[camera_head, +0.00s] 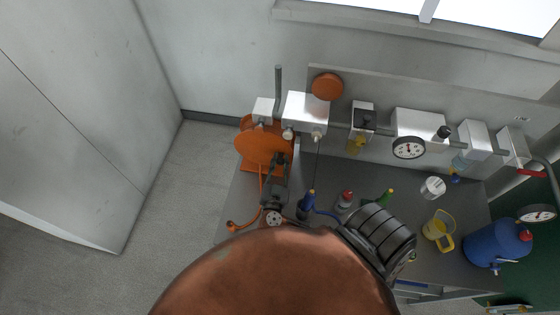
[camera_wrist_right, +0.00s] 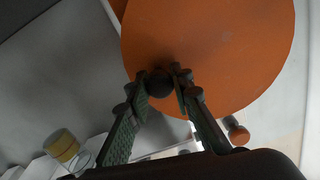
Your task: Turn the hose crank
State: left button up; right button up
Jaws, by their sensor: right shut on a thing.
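The orange hose reel (camera_head: 256,145) stands at the left end of the grey bench, below white boxes on the wall. My right gripper (camera_head: 275,162) reaches up to the face of the reel. In the right wrist view the reel is a large orange disc (camera_wrist_right: 215,55). There the dark round crank knob (camera_wrist_right: 160,84) sits between the fingertips of my right gripper (camera_wrist_right: 162,82), which is shut on it. The rest of the crank is hidden. An orange hose (camera_head: 262,180) hangs from the reel to an orange end piece (camera_head: 232,226). My left gripper is not in view.
On the bench (camera_head: 405,195) stand a blue-handled tool (camera_head: 307,201), a red-capped bottle (camera_head: 345,200), a yellow jug (camera_head: 438,230) and a blue canister (camera_head: 495,243). Gauges and pipework line the back panel (camera_head: 385,87). The floor (camera_head: 180,200) left of the bench is clear.

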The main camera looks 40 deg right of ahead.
grip_shut()
jog(key=shift+w+a+f+m+p, duration=0.1)
jog(key=shift+f+m+p, duration=0.5)
jog(key=shift+f+m, duration=0.65)
jog(key=shift+w+a+f+m, duration=0.2)
jog(key=shift+f+m, duration=0.3)
jog(key=shift+m, duration=0.65)
jog(key=shift+w+a+f+m, duration=0.2)
jog(key=shift+f+m, duration=0.25)
jog(key=shift+m, duration=0.65)
jog(key=o, duration=1)
grip_release()
